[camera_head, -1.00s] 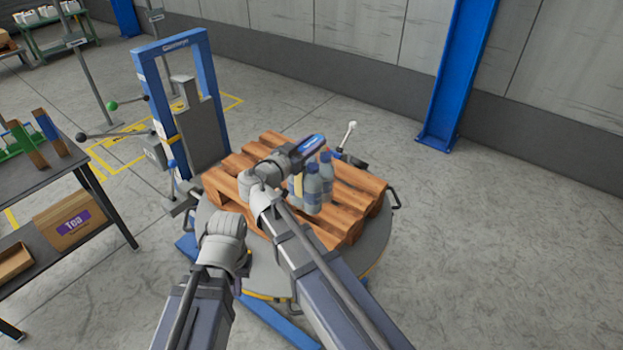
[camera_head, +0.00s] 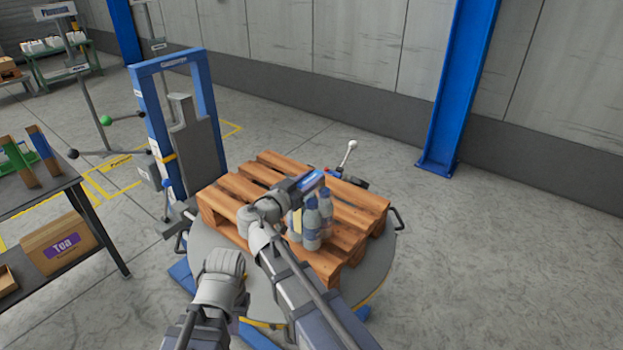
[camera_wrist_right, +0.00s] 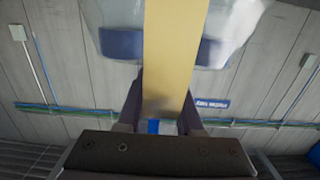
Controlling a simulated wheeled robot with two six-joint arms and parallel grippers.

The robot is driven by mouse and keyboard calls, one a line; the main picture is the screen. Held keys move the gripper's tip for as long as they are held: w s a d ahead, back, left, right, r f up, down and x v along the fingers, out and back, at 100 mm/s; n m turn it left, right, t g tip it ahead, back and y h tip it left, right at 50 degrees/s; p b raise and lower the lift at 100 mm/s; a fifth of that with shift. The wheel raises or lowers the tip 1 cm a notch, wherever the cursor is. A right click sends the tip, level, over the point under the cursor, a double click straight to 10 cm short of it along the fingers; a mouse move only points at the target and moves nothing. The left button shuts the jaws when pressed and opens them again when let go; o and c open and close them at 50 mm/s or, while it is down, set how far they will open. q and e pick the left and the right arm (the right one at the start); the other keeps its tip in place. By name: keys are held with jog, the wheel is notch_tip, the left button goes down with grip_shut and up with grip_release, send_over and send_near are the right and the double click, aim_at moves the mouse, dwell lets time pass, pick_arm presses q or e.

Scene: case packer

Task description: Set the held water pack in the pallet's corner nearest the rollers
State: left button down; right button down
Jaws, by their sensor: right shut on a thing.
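The wooden pallet (camera_head: 247,190) lies on a round grey turntable (camera_head: 373,262). My right gripper (camera_head: 314,182) is over the pallet, shut on the water pack (camera_head: 311,222), several clear bottles with blue tops and a yellow strip. In the right wrist view, the two fingers (camera_wrist_right: 160,112) close on the yellow strip (camera_wrist_right: 172,55), with bottles above. The pack hangs upright over the pallet's near right part; whether its bases touch the boards I cannot tell. My left gripper's wrist (camera_head: 221,268) is near the turntable's front edge; its fingers are hidden.
A blue wrapper mast (camera_head: 146,110) stands at the pallet's left. A lever with a white knob (camera_head: 350,155) is behind the pallet. A dark bench (camera_head: 85,215) with a Tea box (camera_head: 60,245) is at left. A blue column (camera_head: 455,90) stands at the wall. Floor at right is clear.

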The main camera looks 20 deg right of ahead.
jog(key=shift+f+b, duration=0.5)
jog(key=shift+f, duration=0.4)
jog(key=shift+r, duration=0.15)
jog(key=c, duration=1)
grip_release()
jog(key=shift+f, duration=0.2)
jog(key=o, duration=0.4)
jog(key=shift+o, duration=0.2)
jog(key=shift+r, duration=0.15)
